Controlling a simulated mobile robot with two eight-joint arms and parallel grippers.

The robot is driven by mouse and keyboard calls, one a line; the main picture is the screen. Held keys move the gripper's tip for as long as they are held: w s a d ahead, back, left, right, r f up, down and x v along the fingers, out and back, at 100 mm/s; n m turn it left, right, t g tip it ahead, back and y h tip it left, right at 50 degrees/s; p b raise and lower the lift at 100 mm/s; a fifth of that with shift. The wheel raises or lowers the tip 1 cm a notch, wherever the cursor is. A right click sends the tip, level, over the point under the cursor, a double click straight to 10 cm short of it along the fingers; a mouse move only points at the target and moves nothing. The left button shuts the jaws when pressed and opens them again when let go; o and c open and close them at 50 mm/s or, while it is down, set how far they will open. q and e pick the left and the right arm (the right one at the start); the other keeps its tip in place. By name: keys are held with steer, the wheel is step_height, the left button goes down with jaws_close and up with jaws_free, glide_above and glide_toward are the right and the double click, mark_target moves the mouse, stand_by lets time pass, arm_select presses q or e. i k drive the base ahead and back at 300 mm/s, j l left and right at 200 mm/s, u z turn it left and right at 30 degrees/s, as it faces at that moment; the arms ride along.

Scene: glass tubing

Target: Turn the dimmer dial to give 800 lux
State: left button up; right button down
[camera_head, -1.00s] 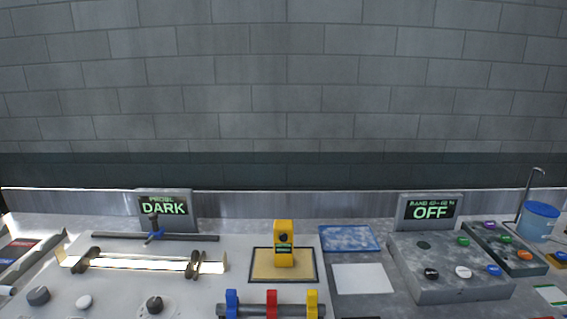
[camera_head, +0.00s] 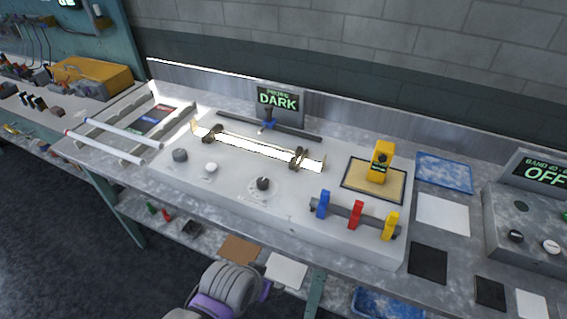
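The bench panel (camera_head: 225,200) carries a dark round knob on a pale marked disc (camera_head: 263,184), which looks like the dimmer dial. Dial markings are too small to read. Behind them a lit white tube (camera_head: 250,146) lies between two dark holders. A display (camera_head: 278,101) behind it reads "DARK". A grey and purple part of one of my arms shows low in the picture, in front of the bench. No gripper fingers are in view.
A yellow meter (camera_head: 381,162) stands on a tan mat right of the tube. Blue, red and yellow clips (camera_head: 356,214) sit on a bar at the panel's front right. Spare white tubes (camera_head: 105,146) lie on a rack at left. The right-hand display (camera_head: 543,172) reads "OFF".

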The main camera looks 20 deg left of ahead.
mark_target(262, 183)
steer(key=i+j, duration=0.1)
steer(key=j, duration=0.85)
steer(key=i+j, duration=0.15)
steer(key=j, duration=0.35)
